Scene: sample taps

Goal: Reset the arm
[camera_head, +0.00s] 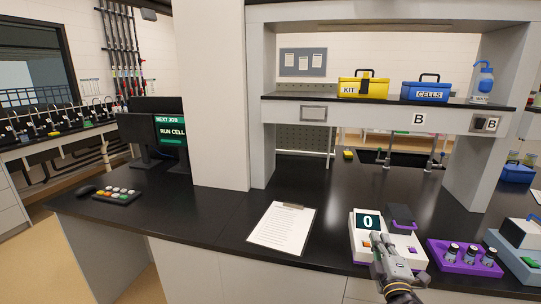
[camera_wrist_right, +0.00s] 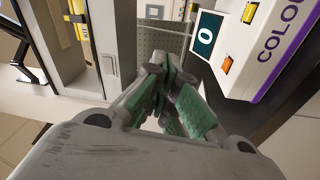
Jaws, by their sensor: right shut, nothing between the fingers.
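My right gripper (camera_head: 379,240) is shut and empty in the head view, in front of the white and purple instrument (camera_head: 418,259) whose display reads 0. In the right wrist view its green-padded fingers (camera_wrist_right: 170,80) are together with nothing between them. My left gripper is not in view.
A clipboard (camera_head: 283,228) lies on the black bench, left of the instrument. A purple rack (camera_head: 440,262) with vials stands to its right. A shelf (camera_head: 290,97) above holds a yellow KIT box (camera_head: 363,86) and a blue CELLS box (camera_head: 425,91). The bench left of the clipboard is largely clear.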

